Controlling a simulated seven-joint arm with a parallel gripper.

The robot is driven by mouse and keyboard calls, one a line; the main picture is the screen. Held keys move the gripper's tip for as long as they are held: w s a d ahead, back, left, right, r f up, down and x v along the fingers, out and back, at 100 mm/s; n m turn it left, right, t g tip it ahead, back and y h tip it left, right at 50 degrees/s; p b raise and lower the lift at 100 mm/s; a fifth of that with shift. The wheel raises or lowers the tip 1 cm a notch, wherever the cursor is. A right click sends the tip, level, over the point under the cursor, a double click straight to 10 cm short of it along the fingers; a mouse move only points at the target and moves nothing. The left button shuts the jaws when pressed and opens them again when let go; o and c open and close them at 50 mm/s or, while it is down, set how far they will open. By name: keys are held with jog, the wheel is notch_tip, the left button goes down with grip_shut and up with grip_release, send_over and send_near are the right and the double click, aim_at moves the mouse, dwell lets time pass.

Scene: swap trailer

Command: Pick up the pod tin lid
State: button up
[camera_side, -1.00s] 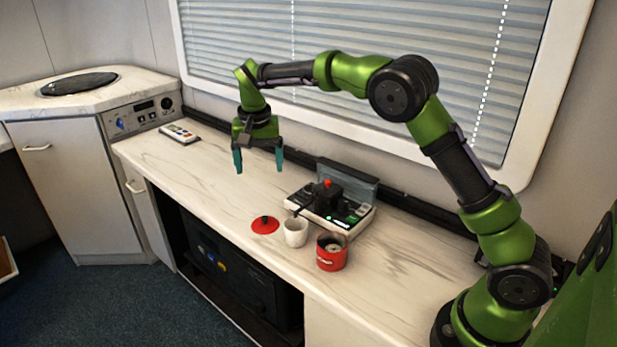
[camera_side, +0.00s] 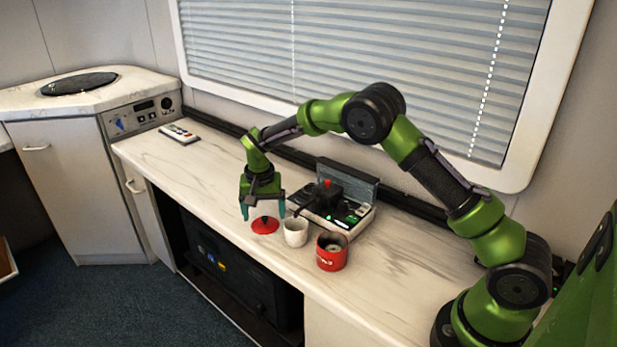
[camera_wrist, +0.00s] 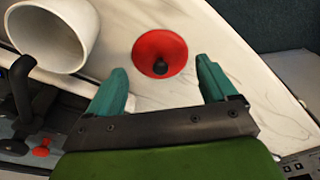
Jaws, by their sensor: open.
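The pod tin lid (camera_side: 265,226) is a round red disc with a dark knob, lying on the white counter (camera_side: 213,190). It also shows in the wrist view (camera_wrist: 147,45), just beyond the fingertips. My gripper (camera_side: 263,214) is open and empty, low over the lid with its teal fingers pointing down. In the wrist view the two fingers (camera_wrist: 162,75) stand apart, and the knob sits roughly midway between them in the picture. The red pod tin (camera_side: 331,258) stands open-topped to the right of the lid.
A white cup (camera_side: 296,231) stands close to the lid, between it and the red tin. A remote (camera_side: 179,133) lies at the far left. The counter left of the lid is clear.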

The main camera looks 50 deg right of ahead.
aim_at(265, 221)
notch_tip(265, 221, down, 2)
jog(key=shift+w+d+f, duration=0.1)
